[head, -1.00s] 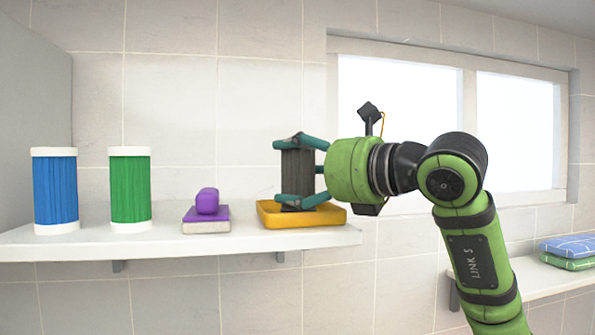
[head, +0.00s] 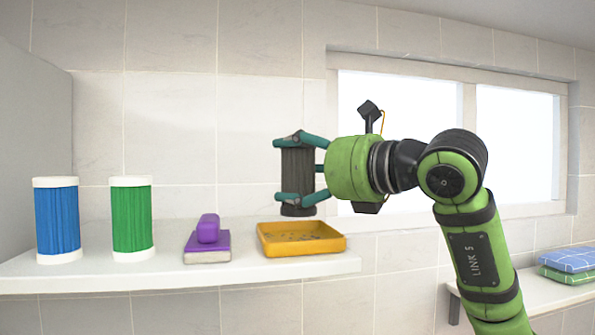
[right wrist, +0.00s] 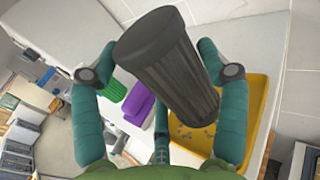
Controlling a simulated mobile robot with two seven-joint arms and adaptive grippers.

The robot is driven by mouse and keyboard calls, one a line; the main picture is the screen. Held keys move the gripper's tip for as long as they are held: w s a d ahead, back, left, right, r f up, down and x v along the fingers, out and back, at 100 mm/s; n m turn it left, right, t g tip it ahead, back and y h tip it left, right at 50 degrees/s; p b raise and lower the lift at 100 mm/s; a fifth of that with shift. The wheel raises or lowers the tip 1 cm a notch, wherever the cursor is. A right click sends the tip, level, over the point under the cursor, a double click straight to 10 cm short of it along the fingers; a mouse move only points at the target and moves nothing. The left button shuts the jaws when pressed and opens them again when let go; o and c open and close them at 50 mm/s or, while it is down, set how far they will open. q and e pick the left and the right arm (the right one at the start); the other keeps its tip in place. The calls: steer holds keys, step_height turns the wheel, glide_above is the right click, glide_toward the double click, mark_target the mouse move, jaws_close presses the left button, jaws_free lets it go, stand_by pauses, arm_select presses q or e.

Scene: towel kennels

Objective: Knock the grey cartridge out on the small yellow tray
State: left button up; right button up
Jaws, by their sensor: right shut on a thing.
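The grey cartridge (head: 297,178) is a dark, ribbed cylinder held upright in my right gripper (head: 299,168). The green-blue fingers are shut around it, above the shelf. In the right wrist view the cartridge (right wrist: 168,75) fills the space between the fingers. The small yellow tray (head: 335,246) sits at the right end of the shelf, below the cartridge and apart from it. Small dark specks lie on the tray floor; the tray also shows in the right wrist view (right wrist: 259,100). My left gripper is not in view.
A blue cartridge (head: 57,220) and a green cartridge (head: 132,218) with white ends stand on the white shelf (head: 100,283) at left. Folded cloths (head: 570,260) lie on a lower shelf at right.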

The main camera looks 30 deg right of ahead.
steer(key=shift+s+a+b, duration=0.25)
steer(key=shift+s+b, duration=0.15)
steer(key=shift+s, duration=0.55)
steer(key=s+a+b, duration=0.1)
steer(key=s+a, duration=0.1)
steer(key=s, duration=0.7)
steer(key=shift+s+a, duration=0.25)
steer(key=shift+s, duration=0.15)
